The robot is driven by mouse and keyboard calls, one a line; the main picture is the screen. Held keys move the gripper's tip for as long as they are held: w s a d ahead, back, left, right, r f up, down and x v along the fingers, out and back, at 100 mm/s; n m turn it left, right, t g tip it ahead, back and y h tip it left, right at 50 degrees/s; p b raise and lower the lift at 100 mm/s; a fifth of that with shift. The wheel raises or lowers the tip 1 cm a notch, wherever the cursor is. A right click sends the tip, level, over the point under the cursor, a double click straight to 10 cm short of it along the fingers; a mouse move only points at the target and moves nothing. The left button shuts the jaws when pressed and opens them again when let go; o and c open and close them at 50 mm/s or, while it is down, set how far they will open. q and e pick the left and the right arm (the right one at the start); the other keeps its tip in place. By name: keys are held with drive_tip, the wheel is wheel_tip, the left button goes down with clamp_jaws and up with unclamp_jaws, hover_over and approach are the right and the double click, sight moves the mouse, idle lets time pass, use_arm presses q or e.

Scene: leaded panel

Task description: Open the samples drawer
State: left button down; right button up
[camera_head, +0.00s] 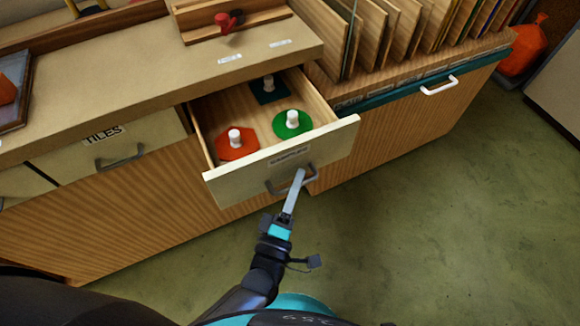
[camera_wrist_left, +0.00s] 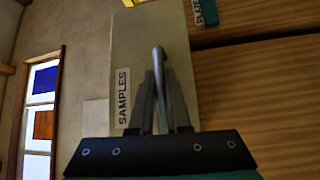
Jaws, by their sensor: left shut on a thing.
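The samples drawer (camera_head: 229,186) is pulled out from the bench, its cream front labelled "SAMPLES". Inside it lie an orange-red piece (camera_head: 238,151), a green round piece (camera_head: 293,134) and a dark teal square piece (camera_head: 262,97), each with a white knob. My left gripper (camera_head: 299,176) is at the drawer's grey handle (camera_head: 275,190) and shut on it. In the left wrist view, the gripper's fingers (camera_wrist_left: 160,102) close around the handle (camera_wrist_left: 158,62), beside the "SAMPLES" label (camera_wrist_left: 123,98). My right gripper is not in view.
The closed tiles drawer (camera_head: 150,140) is to the left. A cabinet with a teal strip and white handle (camera_head: 439,87) stands right, with upright panels (camera_head: 385,30) above it. A red clamp-like item (camera_head: 226,22) sits on the bench top. The green floor (camera_head: 420,220) in front is clear.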

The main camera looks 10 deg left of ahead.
use_arm(q)
drive_tip(key=shift+s+d, duration=0.15)
drive_tip(key=shift+s, duration=0.1)
drive_tip(key=c, duration=1.2)
unclamp_jaws()
drive_tip(key=shift+o, duration=0.2)
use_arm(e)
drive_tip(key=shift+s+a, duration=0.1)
